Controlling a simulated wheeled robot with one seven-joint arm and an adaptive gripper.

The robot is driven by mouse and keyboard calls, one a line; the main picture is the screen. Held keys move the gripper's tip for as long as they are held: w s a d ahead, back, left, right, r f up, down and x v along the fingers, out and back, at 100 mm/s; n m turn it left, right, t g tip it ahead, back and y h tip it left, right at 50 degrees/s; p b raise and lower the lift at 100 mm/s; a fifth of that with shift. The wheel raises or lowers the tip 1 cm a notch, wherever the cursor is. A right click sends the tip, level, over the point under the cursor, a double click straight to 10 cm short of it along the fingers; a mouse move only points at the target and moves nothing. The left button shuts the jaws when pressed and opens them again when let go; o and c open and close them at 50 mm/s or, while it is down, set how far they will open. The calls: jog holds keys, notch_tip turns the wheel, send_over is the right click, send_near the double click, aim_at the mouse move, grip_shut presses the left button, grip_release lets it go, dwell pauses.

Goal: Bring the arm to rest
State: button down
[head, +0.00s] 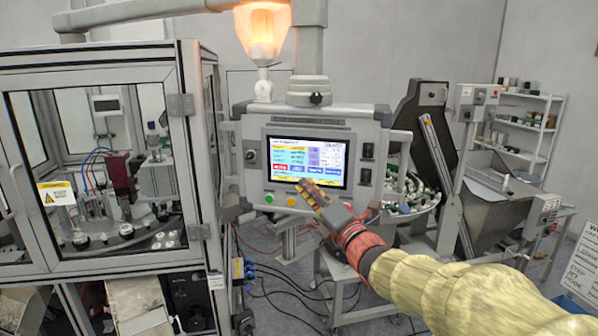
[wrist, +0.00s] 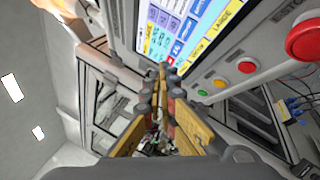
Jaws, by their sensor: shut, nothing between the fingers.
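My arm reaches in from the lower right in the head view, with a yellowish sleeve and a red and dark wrist. My gripper (head: 307,189) is at its end, in front of the lower edge of the control panel (head: 258,140). In the wrist view my gripper (wrist: 163,70) has its fingertips together with nothing between them. The lit touchscreen (wrist: 195,28) is close beyond the fingertips. Whether the fingers touch the panel cannot be told.
The panel has a red button (wrist: 305,38) and small coloured buttons (wrist: 220,84). A glazed machine cabinet (head: 190,150) stands left. A lit orange lamp (head: 262,32) hangs above. A metal hopper (head: 495,200) and shelves (head: 525,122) are at right. Cables lie on the floor.

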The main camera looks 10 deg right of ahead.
jog(key=s+d+f+m+g+h, duration=0.1)
jog(key=d+f+m+g+h, duration=0.25)
jog(key=f+m, duration=0.35)
jog(key=d+f+m+g+h, duration=0.2)
jog(key=d+f+m+h, duration=0.1)
jog(key=d+f+m, duration=0.4)
jog(key=s+f+m+g+h+b, duration=0.1)
jog(key=s+f+m+g+h, duration=0.15)
jog(key=s+f+m, duration=0.4)
jog(key=s+a+f+m+g+b, duration=0.2)
jog(key=s+f, duration=0.1)
jog(key=s, duration=0.7)
jog(key=s+a+f+m+g+y+b, duration=0.1)
jog(key=s+a+f+m+g+b, duration=0.1)
jog(key=s, duration=0.8)
jog(key=s+a+f+m+g+y+b, duration=0.1)
jog(key=s+f, duration=0.4)
jog(key=s, duration=0.6)
jog(key=shift+a+f+m+g+b, duration=0.4)
jog(key=shift+a+m+b, duration=0.4)
jog(key=shift+m+b, duration=0.4)
jog(key=c, duration=2.6)
grip_release()
jog(key=shift+w, duration=0.1)
